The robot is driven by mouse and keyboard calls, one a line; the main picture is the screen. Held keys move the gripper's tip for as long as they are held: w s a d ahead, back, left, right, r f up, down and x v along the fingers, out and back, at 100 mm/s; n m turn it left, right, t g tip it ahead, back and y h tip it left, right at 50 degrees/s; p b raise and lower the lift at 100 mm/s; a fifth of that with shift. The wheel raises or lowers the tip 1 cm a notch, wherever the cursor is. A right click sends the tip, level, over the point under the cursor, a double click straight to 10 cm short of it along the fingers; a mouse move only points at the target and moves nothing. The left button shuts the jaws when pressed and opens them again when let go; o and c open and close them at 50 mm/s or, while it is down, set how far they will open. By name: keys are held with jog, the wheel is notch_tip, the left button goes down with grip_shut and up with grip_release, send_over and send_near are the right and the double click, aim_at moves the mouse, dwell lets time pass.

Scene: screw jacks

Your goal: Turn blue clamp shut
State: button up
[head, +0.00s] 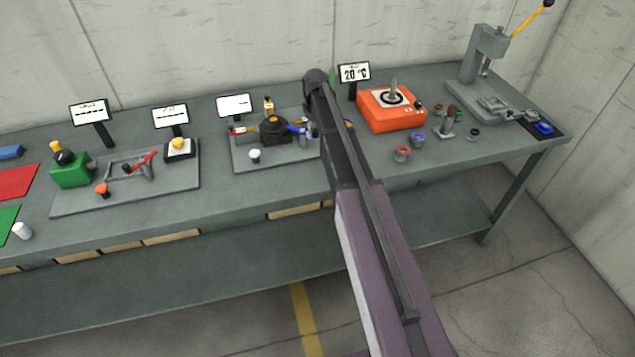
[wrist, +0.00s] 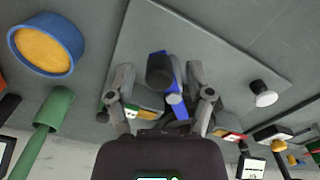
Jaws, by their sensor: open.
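The blue clamp handle (wrist: 178,98) is a slim blue bar with a dark round knob above a grey plate. In the wrist view it lies between the two spread fingers of my gripper (wrist: 160,78), which is open and shows no clear contact with it. In the head view the blue handle (head: 297,129) sticks out on the right side of a dark round fixture (head: 273,130), just left of my arm. My arm hides the area to its right and my fingers there. My gripper's body covers the lower part of the clamp in the wrist view.
The grey plate (head: 245,161) also bears a white-topped knob (head: 254,155) and a red-handled clamp (head: 240,130). A small screen (head: 233,105) stands behind it. An orange box (head: 391,109) stands right of my arm. A green rod (wrist: 45,125) is at left in the wrist view.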

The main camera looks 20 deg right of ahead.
jog(key=shift+s+a+m, duration=0.25)
jog(key=shift+a+m, duration=0.1)
jog(key=shift+m, duration=0.5)
jog(key=shift+s+a+m, duration=0.25)
jog(key=shift+a+m, duration=0.05)
jog(key=shift+m, duration=0.55)
jog(key=m, duration=0.1)
jog(key=a+m, duration=0.1)
jog(key=m, duration=0.1)
jog(key=shift+s+a, duration=0.15)
jog(key=shift+s, duration=0.05)
jog(key=m, duration=0.1)
jog(key=a+m, duration=0.1)
jog(key=m, duration=0.1)
jog(key=shift+a+m, duration=0.3)
jog(key=a+m, duration=0.1)
jog(key=m, duration=0.2)
jog(key=shift+w+a, duration=0.1)
jog(key=shift+a, duration=0.1)
notch_tip(320, 180, up, 14)
jog(key=p, duration=1.4)
jog(key=s+f+n+b, duration=0.3)
jog(key=s+f+b, duration=0.7)
jog(key=s, duration=0.3)
jog(key=s+a+f+n+b, duration=0.1)
jog(key=s+f+n+b, duration=0.3)
jog(key=s+f+b, duration=0.6)
jog(key=s, duration=0.4)
jog(key=shift+s+a, duration=0.15)
jog(key=shift+s, duration=0.15)
